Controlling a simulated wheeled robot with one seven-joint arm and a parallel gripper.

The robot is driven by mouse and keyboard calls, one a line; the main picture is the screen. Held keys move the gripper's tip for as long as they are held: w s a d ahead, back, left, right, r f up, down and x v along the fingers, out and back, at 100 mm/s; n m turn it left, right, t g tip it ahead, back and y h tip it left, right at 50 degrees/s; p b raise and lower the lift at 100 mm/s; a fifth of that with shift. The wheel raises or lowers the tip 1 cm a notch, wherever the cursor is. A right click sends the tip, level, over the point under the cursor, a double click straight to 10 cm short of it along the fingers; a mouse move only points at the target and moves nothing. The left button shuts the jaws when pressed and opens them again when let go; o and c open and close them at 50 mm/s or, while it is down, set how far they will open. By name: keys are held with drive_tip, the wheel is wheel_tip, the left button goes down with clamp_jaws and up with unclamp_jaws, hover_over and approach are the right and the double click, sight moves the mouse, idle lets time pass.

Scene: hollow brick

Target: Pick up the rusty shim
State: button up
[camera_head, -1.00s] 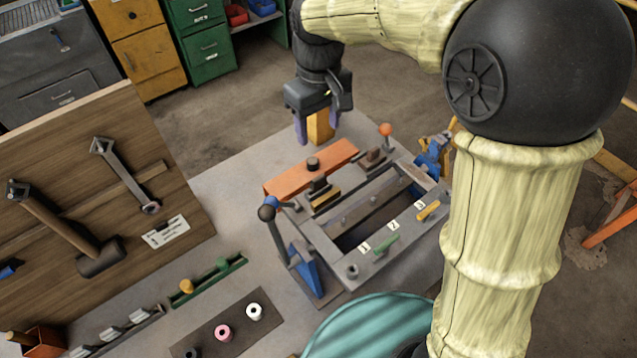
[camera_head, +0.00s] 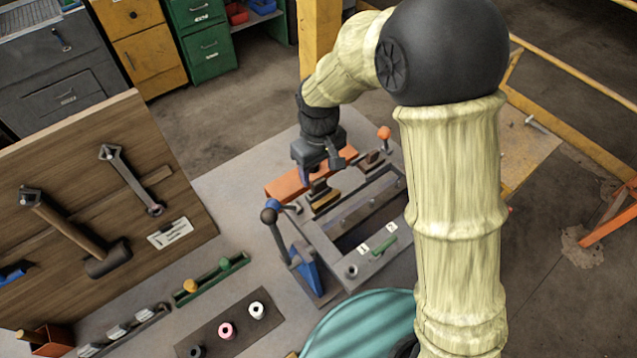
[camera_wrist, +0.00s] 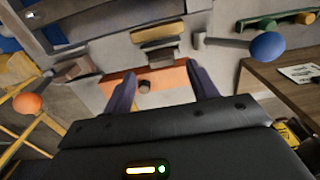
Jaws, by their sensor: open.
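My gripper (camera_head: 321,171) is open and empty, pointing down over the orange bar (camera_head: 287,184) at the back of the metal frame. In the wrist view the two dark fingers of my gripper (camera_wrist: 161,76) stand apart, with the orange bar (camera_wrist: 171,78) and its round knob between and beyond them. A small rust-brown block (camera_head: 371,158) at the frame's back right looks most like the rusty shim, but I cannot be sure. A dark stepped block with a yellowish lower layer (camera_head: 325,201) sits on the near side of the bar. My gripper partly hides the bar.
A blue lever clamp (camera_head: 305,270) with a dark ball handle stands left of the frame. An orange ball handle (camera_head: 384,132) rises at the back right. A tool board (camera_head: 100,250) stands left. A teal round object (camera_head: 360,325) lies in front.

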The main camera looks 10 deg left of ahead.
sight(317, 182)
drive_tip(key=shift+s+f+p, duration=0.1)
drive_tip(key=shift+f+p, duration=0.3)
drive_tip(key=shift+f, duration=0.05)
drive_tip(key=shift+a+f+p, duration=0.1)
drive_tip(key=shift+f+p, duration=0.65)
drive_tip(key=shift+f, duration=1.4)
drive_tip(key=shift+c, duration=0.2)
drive_tip(key=c, duration=0.8)
